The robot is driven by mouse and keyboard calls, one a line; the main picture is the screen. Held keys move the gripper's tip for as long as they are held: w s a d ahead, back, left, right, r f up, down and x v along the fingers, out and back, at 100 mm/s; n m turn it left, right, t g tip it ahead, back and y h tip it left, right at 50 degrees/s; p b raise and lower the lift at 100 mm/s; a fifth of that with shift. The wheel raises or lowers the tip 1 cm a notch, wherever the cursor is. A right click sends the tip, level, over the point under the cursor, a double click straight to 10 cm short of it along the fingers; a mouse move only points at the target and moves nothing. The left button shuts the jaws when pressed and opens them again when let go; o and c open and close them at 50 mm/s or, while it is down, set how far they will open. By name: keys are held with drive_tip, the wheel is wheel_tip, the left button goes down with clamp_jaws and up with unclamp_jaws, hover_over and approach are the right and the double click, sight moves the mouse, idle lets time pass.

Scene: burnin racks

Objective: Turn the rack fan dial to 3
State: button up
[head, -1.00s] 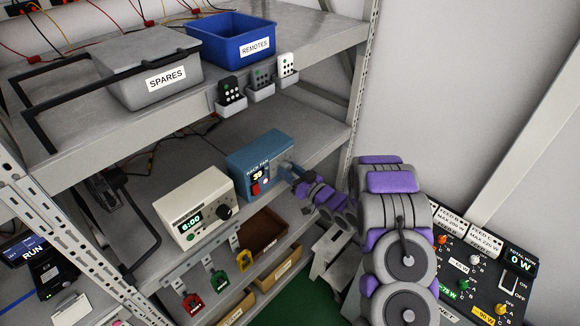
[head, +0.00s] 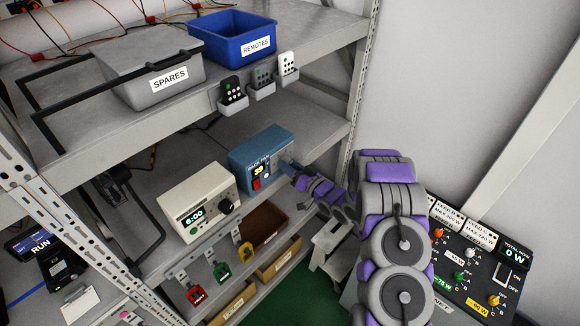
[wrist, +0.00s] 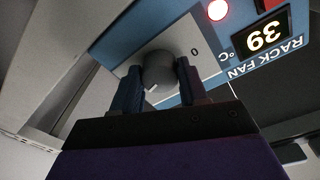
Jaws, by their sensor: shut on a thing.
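The blue rack fan box (head: 262,158) stands on the middle shelf. Its display (head: 258,169) reads 39, with a red switch (head: 256,183) below it. My gripper (wrist: 160,82) is shut on the dial, one finger on each side. In the head view my gripper (head: 291,170) hides the dial. Other dial numbers are hidden.
A cream box (head: 198,202) with a 6:00 display and a black knob stands left of the fan box. Red, green and yellow tags (head: 221,271) hang below it. A black panel (head: 478,262) with several knobs is at the right. Bins and remotes stand on the upper shelf.

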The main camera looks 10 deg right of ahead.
drive_tip(key=shift+f, duration=0.1)
drive_tip(key=o, duration=1.1)
drive_tip(key=shift+w+d, duration=0.1)
drive_tip(key=shift+c, duration=0.2)
drive_tip(key=b+v, duration=0.2)
drive_tip(key=v, duration=1.5)
drive_tip(key=shift+d, duration=0.25)
